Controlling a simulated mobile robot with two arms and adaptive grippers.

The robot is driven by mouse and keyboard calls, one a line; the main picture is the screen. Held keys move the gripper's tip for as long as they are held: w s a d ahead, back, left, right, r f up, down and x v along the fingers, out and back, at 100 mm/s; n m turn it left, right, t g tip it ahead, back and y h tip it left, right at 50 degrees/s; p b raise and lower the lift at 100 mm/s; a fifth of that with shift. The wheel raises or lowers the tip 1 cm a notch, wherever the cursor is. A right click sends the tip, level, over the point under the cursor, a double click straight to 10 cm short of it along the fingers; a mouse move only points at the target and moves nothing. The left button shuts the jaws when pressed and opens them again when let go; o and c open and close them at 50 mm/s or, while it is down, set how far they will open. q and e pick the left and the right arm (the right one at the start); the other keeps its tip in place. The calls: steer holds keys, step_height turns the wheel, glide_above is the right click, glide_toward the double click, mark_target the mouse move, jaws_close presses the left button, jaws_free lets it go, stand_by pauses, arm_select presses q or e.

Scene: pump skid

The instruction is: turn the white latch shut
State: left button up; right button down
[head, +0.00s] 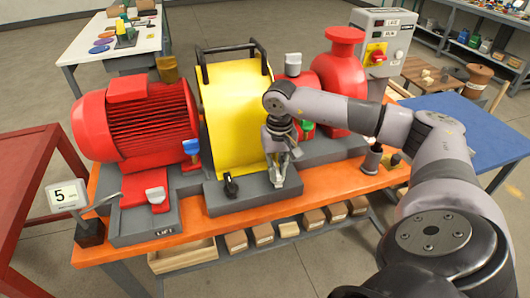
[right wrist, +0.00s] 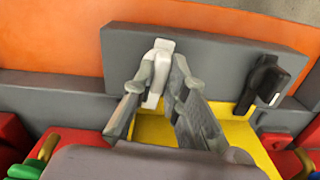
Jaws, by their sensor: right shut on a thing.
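The white latch (right wrist: 157,62) stands on the grey base plate (right wrist: 215,62) in front of the yellow guard (head: 228,105). In the right wrist view it is between the two fingers of my right gripper (right wrist: 160,82), which is shut on it. In the head view my right gripper (head: 281,168) reaches down to the right part of the plate, and its fingers largely hide the latch. A black latch (right wrist: 262,85) is on the same plate, to the right in the wrist view; it also shows in the head view (head: 231,185). My left gripper is not in view.
A red motor (head: 135,122) is left of the guard and a red pump (head: 340,75) right of it. A blue-handled valve (head: 191,148) and another white-topped latch (head: 155,195) are at left.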

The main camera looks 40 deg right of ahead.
steer(key=shift+n+b, duration=0.35)
steer(key=shift+n, duration=0.25)
steer(key=c, duration=1.6)
jaws_free()
step_height(320, 180, up, 12)
